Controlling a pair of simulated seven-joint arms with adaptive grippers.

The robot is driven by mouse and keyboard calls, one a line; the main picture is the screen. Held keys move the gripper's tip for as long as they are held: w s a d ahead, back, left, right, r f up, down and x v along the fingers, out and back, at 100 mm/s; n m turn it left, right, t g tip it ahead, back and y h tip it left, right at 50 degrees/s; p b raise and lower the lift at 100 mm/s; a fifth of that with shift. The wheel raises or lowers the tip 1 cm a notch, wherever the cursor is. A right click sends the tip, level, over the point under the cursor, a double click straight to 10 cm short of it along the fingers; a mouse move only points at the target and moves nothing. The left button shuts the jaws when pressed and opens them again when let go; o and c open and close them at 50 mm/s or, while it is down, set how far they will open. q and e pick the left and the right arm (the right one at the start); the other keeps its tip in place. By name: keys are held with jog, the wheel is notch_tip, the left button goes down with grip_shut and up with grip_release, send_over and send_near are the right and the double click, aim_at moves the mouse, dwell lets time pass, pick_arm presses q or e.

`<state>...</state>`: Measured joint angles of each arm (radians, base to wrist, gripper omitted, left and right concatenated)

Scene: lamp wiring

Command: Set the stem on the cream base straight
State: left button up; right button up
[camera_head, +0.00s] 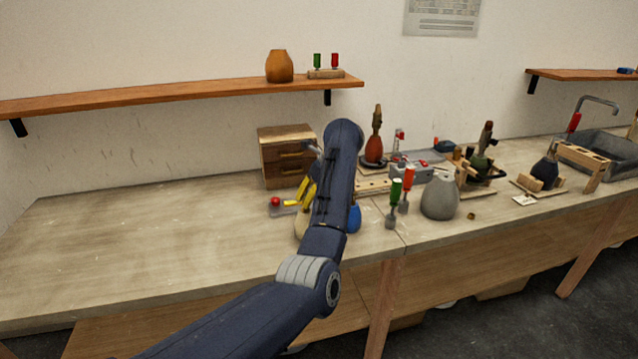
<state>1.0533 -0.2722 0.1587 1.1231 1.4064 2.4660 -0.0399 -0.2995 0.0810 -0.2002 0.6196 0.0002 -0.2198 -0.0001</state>
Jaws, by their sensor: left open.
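A cream rounded body (301,225), which looks like the cream base, shows only as a sliver at the left edge of my left arm. The rest of it is behind the arm. I cannot make out its stem or whether that stem is tilted. My left arm reaches up across the middle of the bench. Its gripper (312,149) shows as a small grey part in front of the wooden drawer box, above the cream base and apart from it. It is open, with no object seen in it. My right gripper is not in view.
A blue base (354,218) is partly hidden right of my arm. Yellow-handled items (292,203) and a red ball (275,201) lie left. The bench's left side is clear.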

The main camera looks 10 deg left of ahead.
pick_arm(q)
jog(key=v, duration=0.7)
jog(key=shift+r, duration=0.2)
jog(key=shift+c, duration=0.4)
